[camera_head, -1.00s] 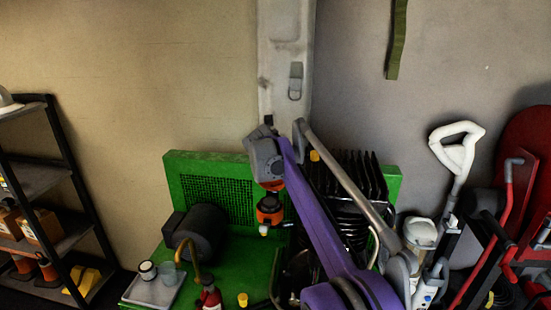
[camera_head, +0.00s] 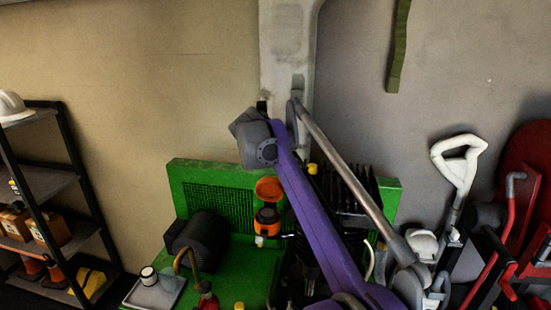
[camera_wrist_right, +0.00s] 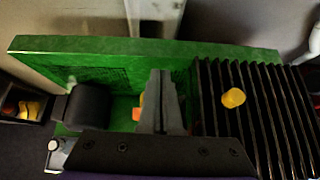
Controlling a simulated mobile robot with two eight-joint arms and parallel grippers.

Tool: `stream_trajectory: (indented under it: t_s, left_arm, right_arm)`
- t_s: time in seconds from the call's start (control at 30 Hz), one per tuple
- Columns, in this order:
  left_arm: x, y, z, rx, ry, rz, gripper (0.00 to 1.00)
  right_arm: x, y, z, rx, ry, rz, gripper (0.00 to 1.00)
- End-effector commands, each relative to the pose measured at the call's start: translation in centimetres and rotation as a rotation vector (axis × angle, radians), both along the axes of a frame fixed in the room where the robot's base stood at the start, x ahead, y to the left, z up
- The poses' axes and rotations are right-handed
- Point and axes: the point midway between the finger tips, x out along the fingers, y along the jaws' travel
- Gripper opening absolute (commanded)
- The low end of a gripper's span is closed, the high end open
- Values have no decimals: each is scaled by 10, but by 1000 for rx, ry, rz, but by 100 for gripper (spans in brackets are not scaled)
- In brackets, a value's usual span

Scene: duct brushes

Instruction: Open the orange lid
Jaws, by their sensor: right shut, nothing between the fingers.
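The orange lid (camera_head: 268,188) shows in the head view as a round orange disc, tilted up above an orange and black container (camera_head: 267,217) on the green bench. My right gripper is above and behind the lid in the head view, where mostly its grey wrist housing shows and its fingertips are hidden. In the right wrist view my right gripper (camera_wrist_right: 162,76) has its grey fingers together, with nothing between them. A small orange patch (camera_wrist_right: 137,110) shows just left of the fingers; the fingers hide the rest. My left gripper is not in view.
The green bench (camera_head: 190,172) has a raised back panel. A grey tray (camera_head: 153,291) lies at the front left.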

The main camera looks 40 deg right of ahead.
Motion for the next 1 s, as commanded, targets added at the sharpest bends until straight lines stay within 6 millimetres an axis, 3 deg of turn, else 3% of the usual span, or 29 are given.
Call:
stream_trajectory:
  t_s: [0.17,0.37,0.6,0.8,1.0]
  left_arm:
    - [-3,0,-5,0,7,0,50]
    - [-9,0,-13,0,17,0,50]
    - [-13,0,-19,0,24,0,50]
    - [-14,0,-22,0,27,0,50]
    - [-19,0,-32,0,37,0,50]
  right_arm:
    - [-13,-7,-4,196,-103,-157,0]
    - [-37,-13,-13,712,-372,-605,0]
    - [-50,-1,-3,1192,-589,-1057,0]
    - [-49,4,-1,1317,-634,-1176,0]
    - [-35,1,-26,1317,-634,-1177,0]
